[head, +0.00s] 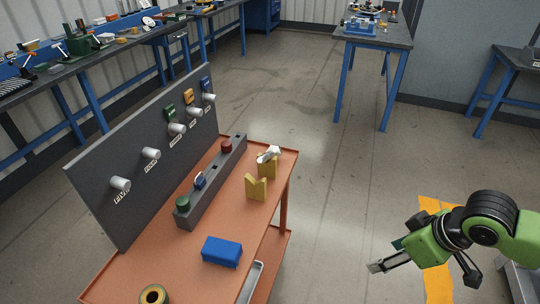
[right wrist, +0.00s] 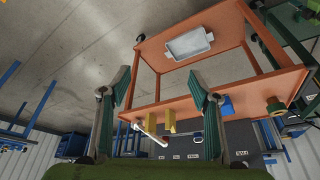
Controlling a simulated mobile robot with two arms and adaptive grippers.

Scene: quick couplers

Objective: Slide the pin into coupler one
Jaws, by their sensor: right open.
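A pale pin-like part (head: 269,153) rests at a yellow V-block (head: 257,188) pair on the orange cart. In the right wrist view the pin (right wrist: 152,133) is a light rod with a reddish end, beside the yellow blocks (right wrist: 168,125). My right gripper (head: 422,273) is open and empty, off the cart's right side. Its two fingers (right wrist: 160,95) frame the cart from a distance. My left gripper is not in view.
The cart (head: 205,278) carries a dark rack (head: 212,185) with coloured plugs, a blue block (head: 222,251) and a ringed yellow-black part (head: 153,295). A metal tray (right wrist: 188,44) sits on its lower shelf. Workbenches (head: 374,35) stand farther back.

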